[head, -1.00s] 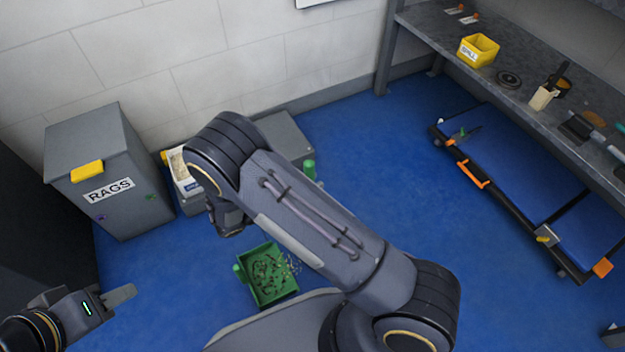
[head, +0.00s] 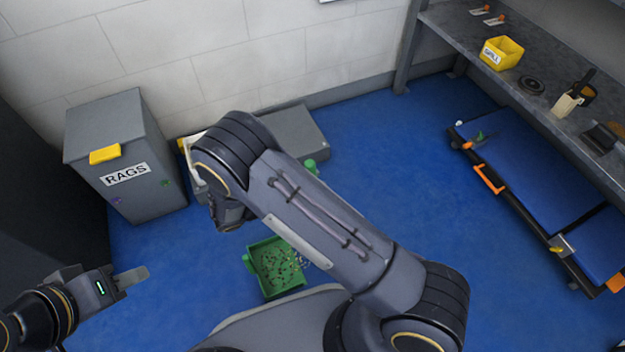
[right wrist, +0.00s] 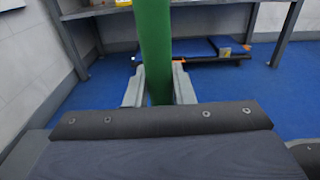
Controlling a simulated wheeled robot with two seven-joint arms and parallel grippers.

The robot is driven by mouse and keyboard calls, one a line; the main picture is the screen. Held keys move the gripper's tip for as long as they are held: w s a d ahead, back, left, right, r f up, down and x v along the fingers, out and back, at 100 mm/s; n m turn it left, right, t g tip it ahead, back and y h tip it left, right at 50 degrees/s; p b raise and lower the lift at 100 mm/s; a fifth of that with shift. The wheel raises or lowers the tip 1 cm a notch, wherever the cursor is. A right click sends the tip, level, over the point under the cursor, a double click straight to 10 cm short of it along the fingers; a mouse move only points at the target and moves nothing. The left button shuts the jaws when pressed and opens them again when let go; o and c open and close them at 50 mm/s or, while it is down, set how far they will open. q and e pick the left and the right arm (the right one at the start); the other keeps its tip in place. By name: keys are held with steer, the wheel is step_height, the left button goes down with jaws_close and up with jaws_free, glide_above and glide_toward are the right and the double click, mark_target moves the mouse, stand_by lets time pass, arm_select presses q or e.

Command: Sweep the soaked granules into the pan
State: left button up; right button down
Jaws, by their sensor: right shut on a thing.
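The green pan (head: 283,290) lies on the blue floor in the head view, with dark granules (head: 272,262) spread inside it. A few pale granules (head: 303,262) lie just past its right edge, partly covered by my right arm. In the right wrist view my right gripper (right wrist: 158,88) is shut on a thick green handle (right wrist: 154,40). The handle's far end is out of that view. In the head view my right arm hides the gripper, and a green piece (head: 310,166) shows behind the arm. My left gripper (head: 132,277) is at the lower left, away from the pan; its finger gap is unclear.
A grey box (head: 298,133) is by the wall. A workbench (head: 510,85) carries a yellow SPILL bin (head: 502,52). A blue creeper (head: 530,170) lies below it. Middle floor is open.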

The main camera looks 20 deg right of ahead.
steer(key=shift+s+a, duration=0.1)
steer(key=shift+a, duration=1.4)
steer(key=r+p, duration=0.1)
steer(key=a+r+p, duration=0.1)
steer(key=r, duration=0.1)
steer(key=a+r+p, duration=0.1)
steer(key=r, duration=0.1)
steer(key=shift+a+r+p, duration=0.2)
steer(key=shift+p, duration=0.2)
steer(key=shift+s+r, duration=0.1)
